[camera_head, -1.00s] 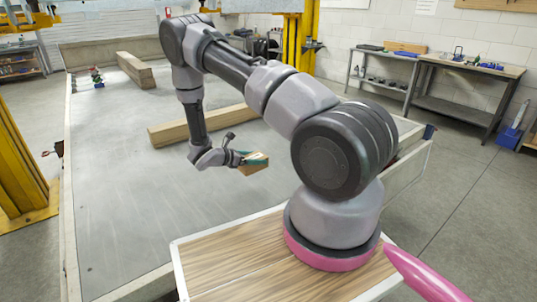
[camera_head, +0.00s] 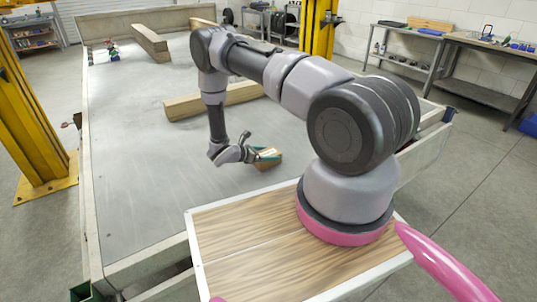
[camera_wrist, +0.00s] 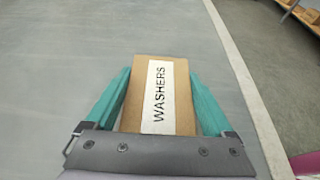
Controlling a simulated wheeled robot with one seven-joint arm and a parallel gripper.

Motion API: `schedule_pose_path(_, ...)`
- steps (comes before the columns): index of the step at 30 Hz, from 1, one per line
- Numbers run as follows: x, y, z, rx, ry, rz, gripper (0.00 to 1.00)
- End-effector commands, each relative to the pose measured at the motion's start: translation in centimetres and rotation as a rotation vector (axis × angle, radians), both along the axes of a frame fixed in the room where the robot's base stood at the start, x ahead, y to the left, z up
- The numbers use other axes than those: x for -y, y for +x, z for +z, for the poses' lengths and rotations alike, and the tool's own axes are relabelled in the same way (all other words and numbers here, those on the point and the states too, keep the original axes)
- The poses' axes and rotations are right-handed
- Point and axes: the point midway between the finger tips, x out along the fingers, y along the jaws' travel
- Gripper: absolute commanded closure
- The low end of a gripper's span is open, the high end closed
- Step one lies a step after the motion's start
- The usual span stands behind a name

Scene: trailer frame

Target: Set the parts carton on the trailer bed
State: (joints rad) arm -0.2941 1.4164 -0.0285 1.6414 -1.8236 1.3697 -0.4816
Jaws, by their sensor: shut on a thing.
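The parts carton (camera_wrist: 180,97) is a small brown cardboard box with a white label reading WASHERS. It sits between the two teal fingers of my gripper (camera_wrist: 160,95), which is shut on it. In the head view the carton (camera_head: 270,160) shows at the end of my gripper (camera_head: 262,154), over the near part of the trailer bed (camera_head: 150,170). The bed is a grey flat surface with pale raised edges. I cannot tell whether the carton's underside touches the bed or is a little above it.
A wooden beam (camera_head: 215,101) lies across the bed beyond my gripper, and another beam (camera_head: 150,43) lies farther back. Small red and green items (camera_head: 112,50) stand at the far left of the bed. A yellow post (camera_head: 35,120) stands left of the trailer. The bed's left middle is clear.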

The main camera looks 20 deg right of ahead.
Motion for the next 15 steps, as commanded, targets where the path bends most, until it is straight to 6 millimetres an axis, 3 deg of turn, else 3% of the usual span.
schedule_pose_path(2, -0.02, 0.01, -0.19, 0.000, -0.001, 0.000, 0.90)
schedule_pose_path(3, -0.02, 0.00, -0.28, 0.000, 0.000, 0.000, 0.09)
schedule_pose_path(4, -0.01, 0.00, -0.24, 0.000, 0.000, 0.000, 0.00)
schedule_pose_path(15, -0.62, -0.07, 0.29, 0.000, 0.000, 0.002, 0.00)
